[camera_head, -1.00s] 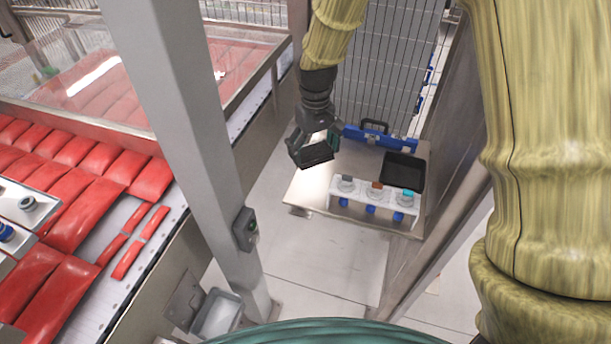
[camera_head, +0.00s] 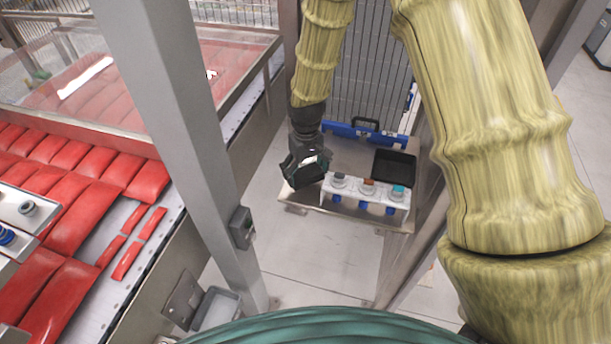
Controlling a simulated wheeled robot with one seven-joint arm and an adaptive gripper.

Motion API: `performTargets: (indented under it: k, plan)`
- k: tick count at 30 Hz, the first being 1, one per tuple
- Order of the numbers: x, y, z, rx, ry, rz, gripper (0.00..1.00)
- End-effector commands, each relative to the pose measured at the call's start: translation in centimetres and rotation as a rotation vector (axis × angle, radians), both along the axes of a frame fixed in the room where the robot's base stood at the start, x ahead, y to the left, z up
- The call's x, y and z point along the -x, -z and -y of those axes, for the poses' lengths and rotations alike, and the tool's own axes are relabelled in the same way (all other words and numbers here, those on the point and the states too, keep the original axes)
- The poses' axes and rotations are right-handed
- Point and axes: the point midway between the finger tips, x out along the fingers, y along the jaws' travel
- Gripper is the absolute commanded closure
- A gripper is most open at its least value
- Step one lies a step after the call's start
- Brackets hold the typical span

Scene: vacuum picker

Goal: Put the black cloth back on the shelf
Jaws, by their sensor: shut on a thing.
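My gripper (camera_head: 308,178) is at the front left of the metal shelf (camera_head: 347,213), beside the white rack. A small black piece, the black cloth (camera_head: 306,175), shows at the gripper's fingers. The gripper is shut on it, though the dark fingers and dark cloth are hard to tell apart. I cannot tell whether the cloth touches the shelf.
On the shelf stand a white rack (camera_head: 350,199) with several capped cups, a black tray (camera_head: 394,168) and a blue holder (camera_head: 365,134) at the back. A grey post (camera_head: 180,110) rises left of the shelf. Red packs (camera_head: 90,205) lie on the conveyor at left. A grey bin (camera_head: 215,309) is below.

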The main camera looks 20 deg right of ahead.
Motion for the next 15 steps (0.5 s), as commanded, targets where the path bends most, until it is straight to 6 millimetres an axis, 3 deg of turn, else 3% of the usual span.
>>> performTargets:
  k: [6,15]
  plan:
    - [0.1,2.2,0.0,0.000,0.000,-0.002,0.30]
    - [0.0,3.0,0.0,0.000,0.000,0.000,0.30]
